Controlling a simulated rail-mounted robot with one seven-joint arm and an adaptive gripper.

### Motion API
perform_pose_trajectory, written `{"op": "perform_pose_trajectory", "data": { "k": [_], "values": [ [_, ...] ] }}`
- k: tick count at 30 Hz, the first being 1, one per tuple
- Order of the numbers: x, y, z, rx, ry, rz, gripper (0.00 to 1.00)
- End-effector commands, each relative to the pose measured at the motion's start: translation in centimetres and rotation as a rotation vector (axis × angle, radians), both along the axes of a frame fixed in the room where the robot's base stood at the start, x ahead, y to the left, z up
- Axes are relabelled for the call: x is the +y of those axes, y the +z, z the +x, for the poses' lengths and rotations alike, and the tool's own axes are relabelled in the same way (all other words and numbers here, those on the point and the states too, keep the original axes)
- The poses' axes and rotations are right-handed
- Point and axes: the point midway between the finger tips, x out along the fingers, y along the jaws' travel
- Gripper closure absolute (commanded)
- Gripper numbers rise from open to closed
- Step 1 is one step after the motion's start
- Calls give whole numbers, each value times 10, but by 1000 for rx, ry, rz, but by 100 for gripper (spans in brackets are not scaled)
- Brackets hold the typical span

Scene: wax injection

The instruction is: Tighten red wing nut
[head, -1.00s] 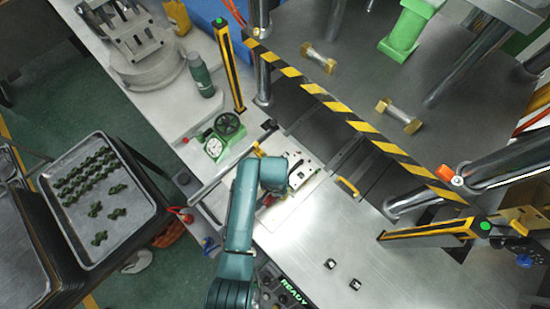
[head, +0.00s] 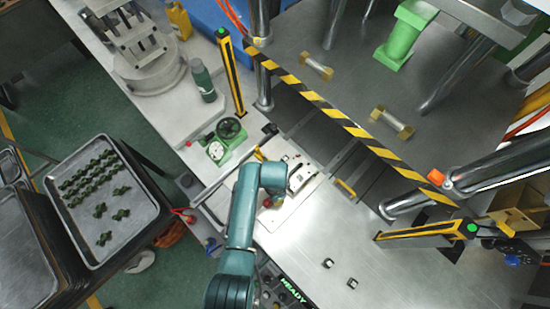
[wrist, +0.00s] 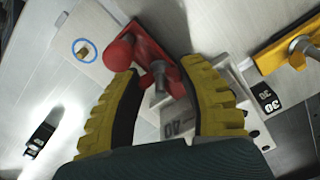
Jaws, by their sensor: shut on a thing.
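The red wing nut (wrist: 150,52) shows in the wrist view between and just beyond my fingertips, next to a grey bolt (wrist: 163,76). It has a rounded red lobe to the left. My gripper (wrist: 160,72) has yellow ribbed fingers with dark inner pads, closed in on either side of the red part and bolt. The exact contact is partly hidden. In the head view my wrist is over the light metal fixture plate (head: 298,178), and a small red spot (head: 267,202) shows below it. My fingers are mostly hidden there.
A yellow handle (wrist: 285,52) stands right of the fixture in the wrist view. In the head view, a green gauge unit (head: 222,142) and a yellow-black post (head: 231,72) stand behind. A striped bar (head: 345,122) crosses in front of the press. The table at lower right is mostly clear.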

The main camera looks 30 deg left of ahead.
Motion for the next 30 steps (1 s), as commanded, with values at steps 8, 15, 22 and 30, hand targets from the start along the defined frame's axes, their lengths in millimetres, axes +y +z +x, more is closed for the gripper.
{"op": "perform_pose_trajectory", "data": {
  "k": [8, 15, 22, 30],
  "values": [
    [0, 0, 0, 0, -133, 0, 95],
    [0, -1, 0, 0, -178, 0, 95],
    [0, -1, 0, 0, -181, 0, 95],
    [0, -1, 0, 0, -180, 0, 38]
  ]
}}
